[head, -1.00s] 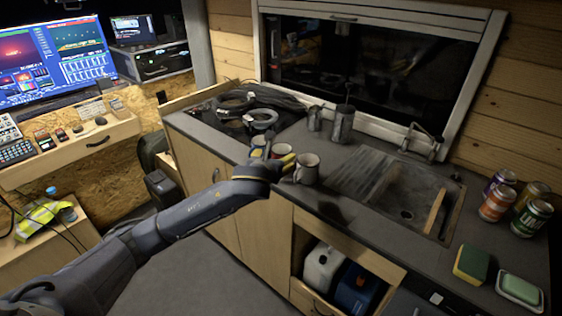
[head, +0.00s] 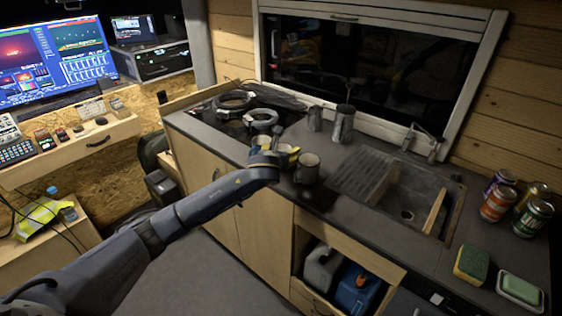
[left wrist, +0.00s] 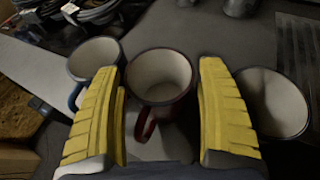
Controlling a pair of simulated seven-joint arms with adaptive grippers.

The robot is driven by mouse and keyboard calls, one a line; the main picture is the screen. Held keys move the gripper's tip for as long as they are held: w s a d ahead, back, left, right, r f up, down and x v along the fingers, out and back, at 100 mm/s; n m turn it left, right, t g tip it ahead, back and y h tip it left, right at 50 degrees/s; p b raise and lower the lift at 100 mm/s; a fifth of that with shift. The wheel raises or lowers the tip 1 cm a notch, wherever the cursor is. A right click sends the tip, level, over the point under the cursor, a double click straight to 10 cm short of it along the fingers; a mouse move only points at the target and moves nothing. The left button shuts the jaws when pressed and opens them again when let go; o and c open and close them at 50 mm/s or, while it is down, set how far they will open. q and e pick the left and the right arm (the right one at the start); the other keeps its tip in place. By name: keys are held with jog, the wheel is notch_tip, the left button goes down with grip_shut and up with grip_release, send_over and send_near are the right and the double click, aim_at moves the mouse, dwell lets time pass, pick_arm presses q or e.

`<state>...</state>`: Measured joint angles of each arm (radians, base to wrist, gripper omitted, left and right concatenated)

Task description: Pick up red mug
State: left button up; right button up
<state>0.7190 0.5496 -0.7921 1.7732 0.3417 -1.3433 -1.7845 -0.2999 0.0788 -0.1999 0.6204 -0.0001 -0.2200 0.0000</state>
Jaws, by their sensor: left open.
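The red mug (left wrist: 163,72) is in the middle of the left wrist view, upright on the counter, with a pale inside and a red handle towards me. My left gripper (left wrist: 158,95) is open, one yellow finger on each side of this mug. I cannot tell whether the fingers touch it. In the head view my left gripper (head: 284,156) is over the counter's front edge and mostly hides the red mug. A blue-handled mug (left wrist: 92,58) stands left of the left finger. Another mug (left wrist: 272,102) stands right of the right finger, and shows in the head view (head: 307,169). My right gripper is out of view.
The sink (head: 412,197) lies to the right. Metal canisters (head: 343,124) stand behind the mugs. Coiled cables (head: 262,118) lie at the back left. Several cans (head: 497,203), a sponge (head: 471,263) and a soap dish (head: 519,290) are at the far right.

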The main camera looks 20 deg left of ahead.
pick_arm(q)
jog(key=shift+w+f, duration=0.1)
jog(key=shift+w, duration=0.15)
jog(key=shift+c, duration=0.5)
jog(key=c, duration=1)
jog(key=shift+o, duration=0.2)
